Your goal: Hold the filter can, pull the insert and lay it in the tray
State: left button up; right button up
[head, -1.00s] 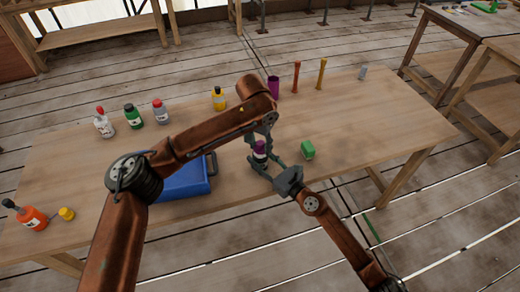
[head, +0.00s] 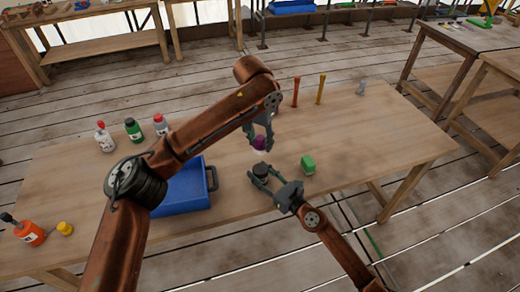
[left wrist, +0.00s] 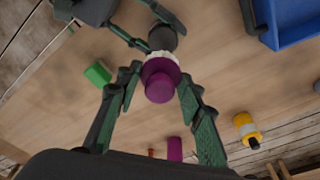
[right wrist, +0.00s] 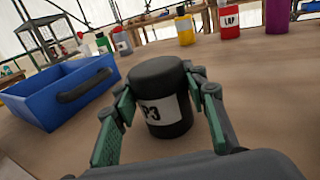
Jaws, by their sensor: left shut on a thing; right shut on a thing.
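The filter can (head: 261,169) is dark with a white label and stands upright on the table. My right gripper (head: 264,179) is shut around its sides; the right wrist view shows the can (right wrist: 160,95) between the fingers. The insert (head: 260,144), purple on top with a white part below, is in my left gripper (head: 259,137), just above the can with a small gap. In the left wrist view the insert (left wrist: 160,85) lies between the fingers, with the can's dark body behind it. The blue tray (head: 183,200) stands left of the can, partly hidden by my left arm.
A green block (head: 308,164) stands right of the can. Bottles (head: 133,130) stand at the back left, and orange and yellow posts (head: 320,90) at the back.

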aim_at(261, 137)
pick_arm(q)
jog(key=shift+r, duration=1.7)
pick_arm(e)
jog(key=o, duration=1.3)
jog(key=v, duration=1.2)
